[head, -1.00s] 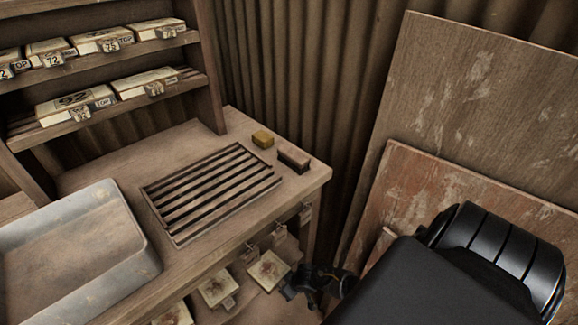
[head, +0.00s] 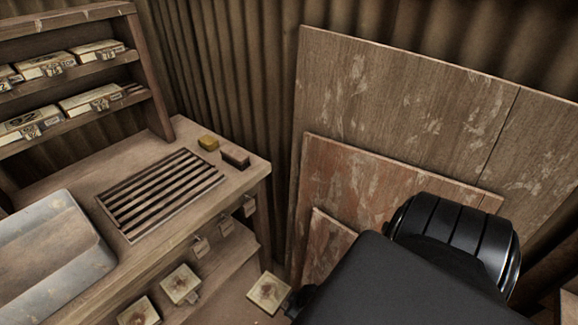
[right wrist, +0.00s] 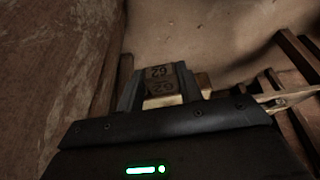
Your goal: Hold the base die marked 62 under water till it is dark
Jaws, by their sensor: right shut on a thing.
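My right gripper (head: 290,300) is low at the bottom of the head view, partly hidden behind my own arm. It is shut on a pale square base die (head: 268,292) with a darker middle, held out in the air right of the bench. In the right wrist view the die (right wrist: 162,100) sits between the fingers, with a dark marked label; the marks look like 62 but are small and upside down. A grey metal trough (head: 88,258) stands on the bench at the left; I cannot tell the water level in it. My left gripper is not in view.
Other dies (head: 180,284) lie on the shelf below the bench. A slatted rack (head: 160,192), a yellow block (head: 208,143) and a brush (head: 235,157) are on the bench top. Tags hang along its edge. Large boards (head: 400,110) lean on the corrugated wall at right.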

